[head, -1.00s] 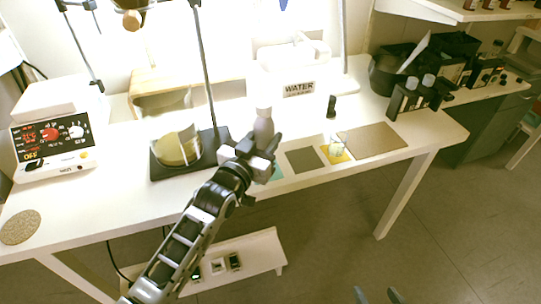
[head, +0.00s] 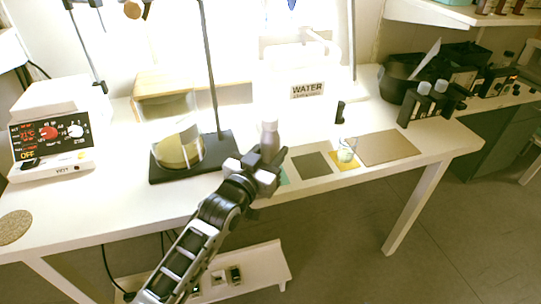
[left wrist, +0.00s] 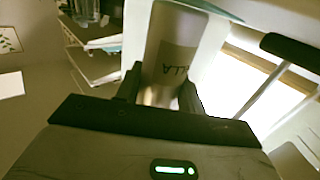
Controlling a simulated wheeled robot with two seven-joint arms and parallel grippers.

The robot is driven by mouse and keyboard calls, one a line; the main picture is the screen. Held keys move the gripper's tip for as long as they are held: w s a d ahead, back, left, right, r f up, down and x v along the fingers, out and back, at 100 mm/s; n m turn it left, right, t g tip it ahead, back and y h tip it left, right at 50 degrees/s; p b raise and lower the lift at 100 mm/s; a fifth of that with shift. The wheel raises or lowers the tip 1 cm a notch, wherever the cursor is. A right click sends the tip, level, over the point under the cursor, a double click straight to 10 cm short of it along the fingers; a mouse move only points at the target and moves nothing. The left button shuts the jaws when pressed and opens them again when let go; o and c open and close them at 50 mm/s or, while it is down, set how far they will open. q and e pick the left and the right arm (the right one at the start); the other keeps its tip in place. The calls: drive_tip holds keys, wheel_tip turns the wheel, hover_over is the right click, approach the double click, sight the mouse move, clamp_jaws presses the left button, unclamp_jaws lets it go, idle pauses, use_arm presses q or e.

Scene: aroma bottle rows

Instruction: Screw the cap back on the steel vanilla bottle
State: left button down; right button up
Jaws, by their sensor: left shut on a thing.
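The steel vanilla bottle (head: 268,141) stands upright near the front of the white table, with a paler top; I cannot tell whether that top is its cap. My left gripper (head: 266,166) is shut on the bottle's lower part, from the front. In the left wrist view the bottle (left wrist: 175,45) rises between the two fingers of my left gripper (left wrist: 160,95), and the end of its label, "LLA", shows. No separate cap can be made out. My right gripper is not in view.
A stand with a dark base (head: 165,172) and a glass beaker (head: 180,148) is close left of the bottle. A small black item (head: 340,112), a small glass (head: 346,150) on a yellow mat and a brown mat (head: 390,148) lie to the right. A hotplate (head: 55,135) stands far left.

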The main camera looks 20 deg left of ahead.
use_arm(q)
drive_tip(key=shift+f, duration=0.1)
drive_tip(key=c, duration=0.9)
unclamp_jaws()
drive_tip(key=shift+s, duration=0.1)
drive_tip(key=s, duration=0.4)
drive_tip(key=s+a, duration=0.1)
drive_tip(key=s, duration=0.2)
drive_tip(key=s+a, duration=0.1)
drive_tip(key=s, duration=0.3)
drive_tip(key=shift+s+a+p, duration=0.15)
drive_tip(key=shift+s+p, duration=0.15)
drive_tip(key=shift+p, duration=0.1)
drive_tip(key=s+d+f+g, duration=0.1)
drive_tip(key=s+f+g, duration=0.1)
drive_tip(key=s+f, duration=0.1)
drive_tip(key=s+d+f+g, duration=0.2)
drive_tip(key=s+f, duration=0.1)
drive_tip(key=s, duration=0.2)
drive_tip(key=s+d+f+g, duration=0.2)
drive_tip(key=s+f, duration=0.1)
drive_tip(key=s, duration=0.1)
drive_tip(key=shift+s+f+h, duration=0.2)
drive_tip(key=shift+h, duration=0.1)
